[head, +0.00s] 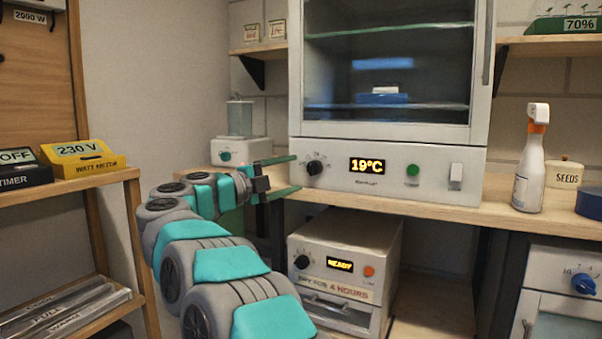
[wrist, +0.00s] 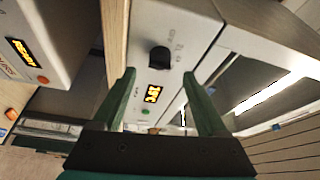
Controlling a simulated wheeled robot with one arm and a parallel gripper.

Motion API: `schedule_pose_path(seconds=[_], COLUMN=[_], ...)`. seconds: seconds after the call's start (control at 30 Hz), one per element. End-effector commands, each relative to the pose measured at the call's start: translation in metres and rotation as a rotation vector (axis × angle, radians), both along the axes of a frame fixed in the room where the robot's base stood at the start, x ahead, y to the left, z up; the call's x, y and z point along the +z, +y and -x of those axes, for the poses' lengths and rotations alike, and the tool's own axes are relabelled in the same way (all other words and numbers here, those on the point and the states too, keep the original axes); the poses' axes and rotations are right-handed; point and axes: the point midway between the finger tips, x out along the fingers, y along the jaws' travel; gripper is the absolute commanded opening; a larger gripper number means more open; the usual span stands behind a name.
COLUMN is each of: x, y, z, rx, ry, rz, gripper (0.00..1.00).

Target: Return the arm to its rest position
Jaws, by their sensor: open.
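My arm reaches forward from the lower middle of the head view, its teal and grey links bent. My gripper (head: 292,175) is open and empty, its two green fingers pointing right toward the left part of the cabinet's control panel. In the wrist view my gripper (wrist: 160,80) shows its fingers spread apart, with the cabinet's black knob (wrist: 159,57) and lit display (wrist: 155,93) visible between them. The cabinet (head: 390,160) reads 19°C on its display in the head view. I cannot tell whether a fingertip touches the panel.
The wooden bench (head: 400,204) runs under the cabinet. A dryer box (head: 345,262) showing READY stands below it. A spray bottle (head: 531,165) and a seeds jar (head: 565,176) stand at right. A shelf with a yellow watt meter (head: 84,157) is at left.

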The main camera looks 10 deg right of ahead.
Motion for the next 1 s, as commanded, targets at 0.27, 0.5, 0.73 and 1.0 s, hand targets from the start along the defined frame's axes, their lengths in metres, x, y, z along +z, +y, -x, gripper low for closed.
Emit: schedule_pose_path(seconds=[0.27, 0.5, 0.73, 1.0], x=[-0.001, 0.001, 0.056, 0.099], y=[0.018, 0.018, 0.026, 0.091], z=[0.011, 0.009, -0.020, -0.033], rx=[0.001, 0.010, 0.243, 0.735], ry=[-0.001, -0.003, -0.032, 0.049], rz=[-0.001, 0.006, 0.143, 0.445], gripper=[0.75, 0.75, 0.75, 0.75])
